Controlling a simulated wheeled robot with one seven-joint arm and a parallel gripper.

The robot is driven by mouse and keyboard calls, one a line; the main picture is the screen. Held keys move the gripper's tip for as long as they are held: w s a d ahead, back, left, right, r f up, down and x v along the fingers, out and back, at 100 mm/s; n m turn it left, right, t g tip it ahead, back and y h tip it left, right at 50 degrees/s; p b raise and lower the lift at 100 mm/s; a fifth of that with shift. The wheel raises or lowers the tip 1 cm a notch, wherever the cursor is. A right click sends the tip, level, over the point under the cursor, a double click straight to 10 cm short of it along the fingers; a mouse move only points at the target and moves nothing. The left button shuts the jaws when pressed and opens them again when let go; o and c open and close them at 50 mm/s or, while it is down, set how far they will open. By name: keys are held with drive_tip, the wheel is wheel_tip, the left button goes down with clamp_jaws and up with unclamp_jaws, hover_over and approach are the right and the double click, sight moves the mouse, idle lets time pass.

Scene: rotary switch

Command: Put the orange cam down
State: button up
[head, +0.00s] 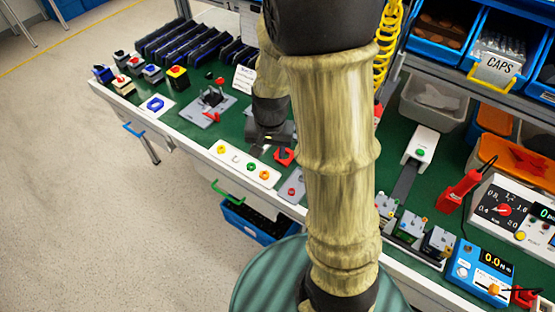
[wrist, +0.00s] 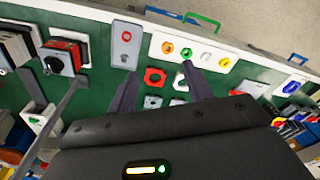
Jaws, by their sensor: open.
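The orange cam (head: 265,175) rests on the white strip (head: 209,156), at its right end in the head view. In the wrist view the orange cam (wrist: 168,47) is at the left end of the strip, ahead of the fingertips. Green, white and yellow cams sit on the strip beside it. My gripper (head: 271,150) is above the green bench behind the strip. In the wrist view its two dark fingers (wrist: 160,70) are spread apart with nothing held, and the orange cam shows beyond them. My arm hides part of the bench in the head view.
A red square-framed part (wrist: 155,77) lies on the bench between the fingers in the wrist view. A grey plate with a red knob (wrist: 126,46) is beside the strip. A grey fixture with a red lever (head: 210,104) stands farther left in the head view.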

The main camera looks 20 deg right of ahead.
drive_tip(key=s+r+n+t, duration=0.1)
drive_tip(key=s+r+n, duration=0.3)
drive_tip(key=s, duration=0.4)
drive_tip(key=shift+r+n, duration=0.3)
drive_tip(key=shift+n, duration=0.3)
